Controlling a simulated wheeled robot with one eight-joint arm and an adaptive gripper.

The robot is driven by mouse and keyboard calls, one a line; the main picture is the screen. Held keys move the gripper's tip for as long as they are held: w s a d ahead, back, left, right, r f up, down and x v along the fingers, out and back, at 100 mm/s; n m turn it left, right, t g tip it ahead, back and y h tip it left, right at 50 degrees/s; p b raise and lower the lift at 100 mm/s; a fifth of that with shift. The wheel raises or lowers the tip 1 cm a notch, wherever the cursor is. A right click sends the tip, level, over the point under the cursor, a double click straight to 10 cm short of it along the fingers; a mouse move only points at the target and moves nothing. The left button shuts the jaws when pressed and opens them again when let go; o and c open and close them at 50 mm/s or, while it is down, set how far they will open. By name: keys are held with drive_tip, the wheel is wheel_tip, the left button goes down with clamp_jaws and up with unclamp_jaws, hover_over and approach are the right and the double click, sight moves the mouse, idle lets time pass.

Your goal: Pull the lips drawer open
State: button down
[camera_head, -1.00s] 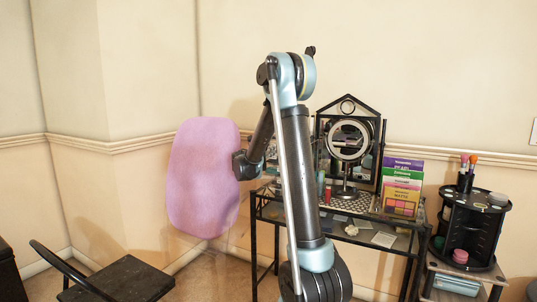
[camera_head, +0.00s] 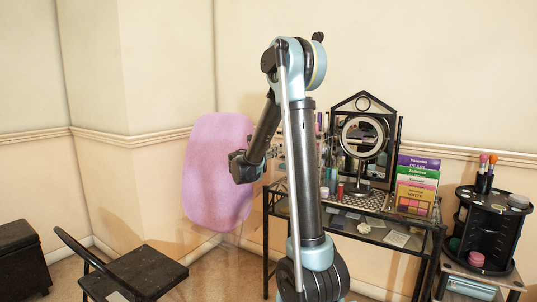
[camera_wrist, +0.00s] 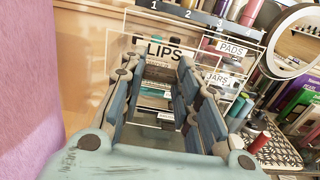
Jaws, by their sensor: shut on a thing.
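The clear lips drawer (camera_wrist: 163,50), with "LIPS" lettered on its front, is at top centre in the wrist view. My gripper (camera_wrist: 158,66) reaches its front, with one finger on each side below the lettering, and is shut on the drawer's front part. The exact contact is hidden by the fingers. Through the clear plastic between the fingers I see small dark and teal items.
Clear drawers lettered PADS (camera_wrist: 232,48) and JARS (camera_wrist: 217,78) sit right of the lips drawer. A ring mirror (camera_head: 363,137) and colour palettes (camera_head: 416,185) stand on the vanity table (camera_head: 340,240). A pink panel (camera_head: 215,180) is close on the left. A black chair (camera_head: 140,270) stands front left.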

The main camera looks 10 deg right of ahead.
drive_tip(key=c, duration=1.2)
unclamp_jaws()
drive_tip(key=v, duration=1.2)
drive_tip(key=shift+d+f, duration=0.1)
drive_tip(key=shift+d, duration=0.05)
drive_tip(key=s+d+f+m+g+y, duration=0.2)
drive_tip(key=s+d+f+m+g, duration=0.25)
drive_tip(key=s+d+m, duration=0.35)
drive_tip(key=s+d+f+m+g+y, duration=0.25)
drive_tip(key=s+d+f+m, duration=0.3)
drive_tip(key=s, duration=0.45)
drive_tip(key=s+a+f+m+g+y, duration=0.1)
drive_tip(key=s+a+f+m+y, duration=0.1)
drive_tip(key=s, duration=0.5)
drive_tip(key=s+a+f+m+g+y, duration=0.2)
drive_tip(key=s+f+m+y, duration=0.1)
drive_tip(key=s+f+m, duration=0.2)
drive_tip(key=s+a+f+m+g+y, duration=0.1)
drive_tip(key=s+a+f+m+y, duration=0.1)
drive_tip(key=s+m, duration=0.5)
drive_tip(key=shift+s+a+f, duration=0.35)
drive_tip(key=shift+s+f, duration=0.5)
drive_tip(key=shift+s, duration=0.2)
